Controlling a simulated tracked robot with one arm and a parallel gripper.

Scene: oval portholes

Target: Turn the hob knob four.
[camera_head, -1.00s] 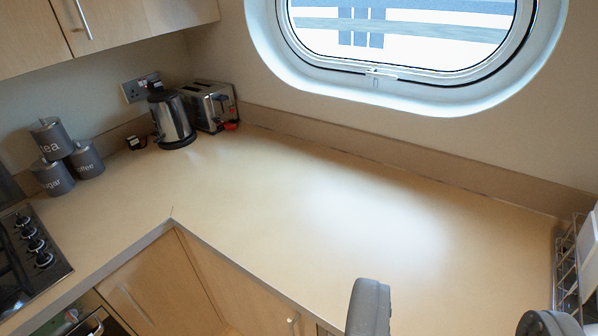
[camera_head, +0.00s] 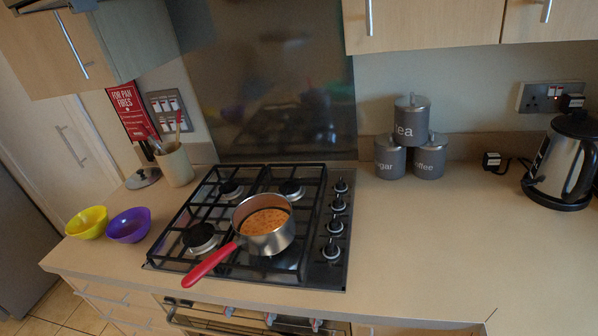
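The black hob (camera_head: 337,272) is set in the worktop near the middle of the view. Its knobs stand in a column along its right side: a far knob (camera_head: 341,186), a second (camera_head: 338,205), a third (camera_head: 336,227) and a near knob (camera_head: 331,250). They are dark with pale bases, and none shows a number that I can read. A steel saucepan (camera_head: 271,243) with a red handle (camera_head: 210,265) holds orange food and sits on the front right burner, left of the knobs. My gripper is not in view.
Grey canisters (camera_head: 430,158) and a kettle (camera_head: 562,165) stand to the right. Yellow (camera_head: 88,222) and purple (camera_head: 129,226) bowls and a utensil pot (camera_head: 175,165) stand to the left. Worktop (camera_head: 420,240) right of the knobs is clear.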

